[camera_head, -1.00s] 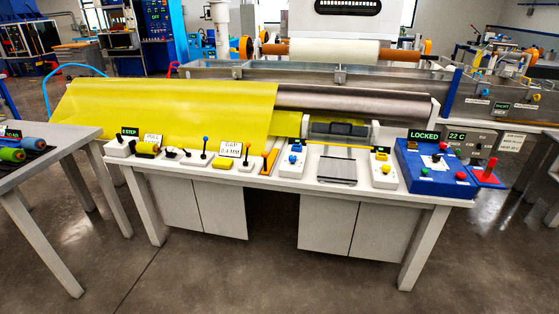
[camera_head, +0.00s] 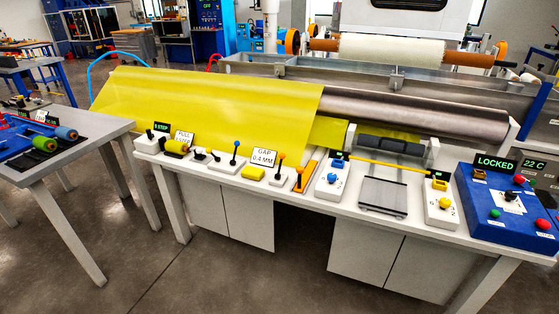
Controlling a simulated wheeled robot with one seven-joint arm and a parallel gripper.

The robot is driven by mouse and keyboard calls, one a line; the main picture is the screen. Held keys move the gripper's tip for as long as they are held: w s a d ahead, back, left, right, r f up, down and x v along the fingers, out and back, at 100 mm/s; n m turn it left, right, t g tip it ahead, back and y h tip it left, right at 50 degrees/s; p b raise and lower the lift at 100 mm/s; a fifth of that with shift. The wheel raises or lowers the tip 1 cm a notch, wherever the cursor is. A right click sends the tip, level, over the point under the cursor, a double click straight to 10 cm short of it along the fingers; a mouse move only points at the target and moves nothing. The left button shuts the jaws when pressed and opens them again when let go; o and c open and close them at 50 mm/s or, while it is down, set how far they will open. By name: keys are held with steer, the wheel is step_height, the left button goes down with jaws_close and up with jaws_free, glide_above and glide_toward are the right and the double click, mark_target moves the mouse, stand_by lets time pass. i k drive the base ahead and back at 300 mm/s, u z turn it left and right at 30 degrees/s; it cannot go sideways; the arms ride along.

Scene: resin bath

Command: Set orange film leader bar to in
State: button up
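An orange bar (camera_head: 309,172) lies slanted on the white bench (camera_head: 412,226), right of the GAP 0.4 MM sign (camera_head: 264,158). It is the likeliest orange film leader bar, but I cannot read a label on it or tell its setting. A lever with an orange knob (camera_head: 299,170) stands in front of it, and another orange-knobbed lever (camera_head: 282,157) stands to the left. Yellow film (camera_head: 210,108) drapes behind, with a dark metal roller (camera_head: 420,107) at its right. My gripper is not in view.
A blue control box (camera_head: 500,228) with a LOCKED display (camera_head: 495,163) stands at the bench's right end.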

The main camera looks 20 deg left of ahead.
mark_target(303, 179)
steer(key=u, duration=0.3)
steer(key=i, duration=1.4)
steer(key=u, duration=0.1)
